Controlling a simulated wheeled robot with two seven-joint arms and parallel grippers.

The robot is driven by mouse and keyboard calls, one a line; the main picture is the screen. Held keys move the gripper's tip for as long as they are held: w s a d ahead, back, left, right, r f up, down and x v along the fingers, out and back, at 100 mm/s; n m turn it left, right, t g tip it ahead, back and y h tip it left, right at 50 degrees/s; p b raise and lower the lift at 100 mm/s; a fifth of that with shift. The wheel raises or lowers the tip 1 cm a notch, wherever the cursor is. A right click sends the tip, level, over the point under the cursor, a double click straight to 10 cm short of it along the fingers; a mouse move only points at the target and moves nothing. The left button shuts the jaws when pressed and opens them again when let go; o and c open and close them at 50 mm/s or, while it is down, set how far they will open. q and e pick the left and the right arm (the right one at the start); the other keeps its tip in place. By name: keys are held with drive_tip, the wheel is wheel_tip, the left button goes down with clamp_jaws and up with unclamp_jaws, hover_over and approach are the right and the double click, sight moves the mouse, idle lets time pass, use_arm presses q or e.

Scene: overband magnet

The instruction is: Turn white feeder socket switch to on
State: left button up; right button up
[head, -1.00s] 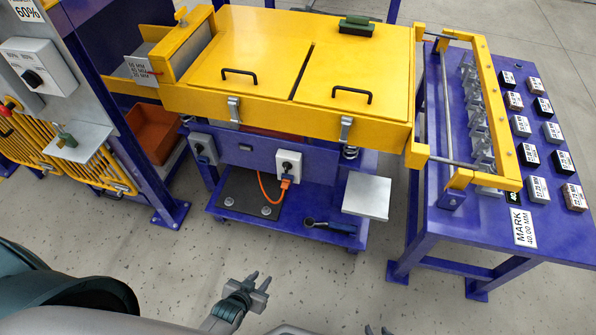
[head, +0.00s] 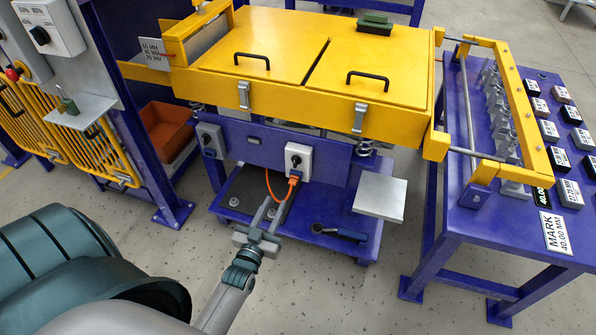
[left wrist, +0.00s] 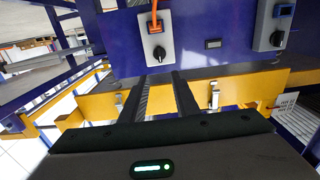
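The white feeder socket switch (head: 298,160) is a white box with a black rotary knob on the front of the blue frame. An orange plug and cable hang from its lower part. In the left wrist view the same white box (left wrist: 153,22) appears upside down, its black knob (left wrist: 158,53) just beyond the fingertips. My left gripper (head: 278,194) is open and empty, below and slightly left of the box in the head view, its fingers pointing at it. In the left wrist view its two fingers (left wrist: 162,80) stand apart. No contact shows. My right gripper is out of view.
A silver plate (head: 380,198) and a dark-handled tool (head: 338,232) lie to the right. Yellow lids (head: 300,55) overhang above. The blue bench (head: 455,235) stands at right.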

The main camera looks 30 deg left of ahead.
sight(294, 163)
use_arm(q)
drive_tip(key=shift+w, duration=0.1)
